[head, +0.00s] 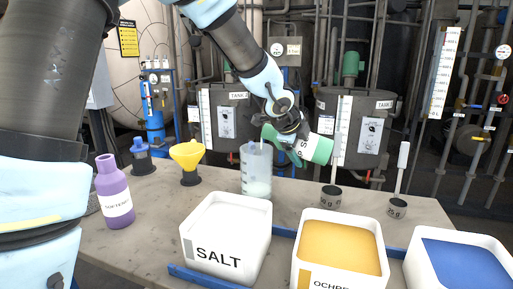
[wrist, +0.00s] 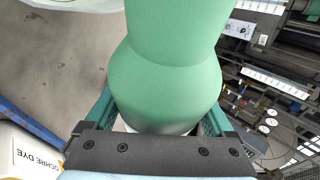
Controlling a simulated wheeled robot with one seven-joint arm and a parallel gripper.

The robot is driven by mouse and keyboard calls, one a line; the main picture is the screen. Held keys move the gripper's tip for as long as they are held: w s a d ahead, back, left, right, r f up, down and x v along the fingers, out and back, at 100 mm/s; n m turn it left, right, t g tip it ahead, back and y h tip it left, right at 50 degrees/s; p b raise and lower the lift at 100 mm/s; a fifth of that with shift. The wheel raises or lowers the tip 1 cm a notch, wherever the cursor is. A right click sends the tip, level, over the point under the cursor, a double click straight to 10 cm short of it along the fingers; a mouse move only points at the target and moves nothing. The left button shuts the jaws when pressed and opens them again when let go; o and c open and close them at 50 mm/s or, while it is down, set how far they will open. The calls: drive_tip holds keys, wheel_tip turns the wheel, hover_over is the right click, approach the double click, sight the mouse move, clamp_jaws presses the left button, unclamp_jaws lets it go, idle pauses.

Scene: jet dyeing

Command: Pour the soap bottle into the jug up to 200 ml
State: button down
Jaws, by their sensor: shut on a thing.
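The green soap bottle (head: 319,149) with a white label is held tipped almost onto its side, its neck pointing left over the jug. My gripper (head: 291,136) is shut around the bottle, which fills the middle of the wrist view (wrist: 165,75). The clear jug (head: 256,168) stands upright on the table below the bottle's neck. Pale liquid shows in its lower part; its scale is too small to read. Whether a stream is running from the mouth is hard to tell. Part of the jug's rim seems to show at the top left of the wrist view.
A purple softener bottle (head: 114,193), a blue-topped item (head: 141,156) and a yellow funnel (head: 187,160) stand left. White tubs of salt (head: 226,238), ochre dye (head: 338,250) and blue powder (head: 459,262) line the front.

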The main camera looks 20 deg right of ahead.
drive_tip(key=shift+w+a+r+h+p, duration=0.1)
drive_tip(key=shift+r+h+p, duration=0.25)
drive_tip(key=shift+p, duration=0.7)
idle(0.5)
